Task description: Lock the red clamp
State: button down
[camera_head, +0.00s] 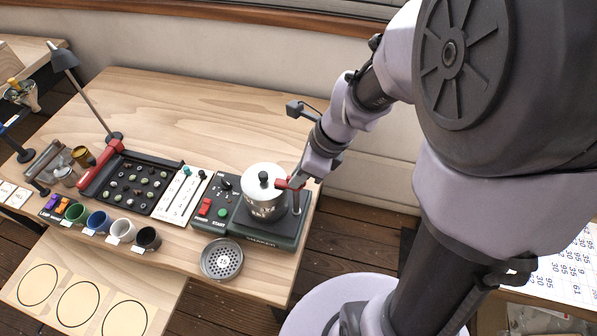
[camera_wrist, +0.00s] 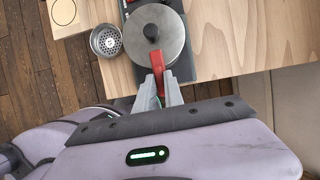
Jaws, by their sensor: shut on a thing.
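The red clamp (camera_wrist: 157,66) is a small red lever at the side of a silver lidded pot (camera_wrist: 154,42). In the head view the clamp (camera_head: 287,184) shows at the pot's right rim, next to my gripper (camera_head: 301,184). In the wrist view my gripper (camera_wrist: 160,87) is shut on the red clamp, with its two grey fingers on either side. The pot (camera_head: 264,205) stands upright on a dark machine base (camera_head: 240,222), and its lid has a black knob. I cannot tell from these views whether the clamp is fully locked.
A perforated metal dish (camera_head: 222,259) sits in front of the machine. Red and green buttons (camera_head: 205,207) are left of the pot. A slider panel (camera_head: 180,195), a bean tray (camera_head: 136,183) and several cups (camera_head: 97,220) stand further left. The table's back area (camera_head: 190,110) is clear.

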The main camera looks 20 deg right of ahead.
dwell(0.4)
jog(key=c, duration=1.4)
grip_release()
jog(key=shift+c, duration=0.2)
jog(key=p+v, duration=0.8)
jog(key=v, duration=0.9)
jog(key=shift+r, duration=0.25)
jog(key=shift+s+a, duration=0.1)
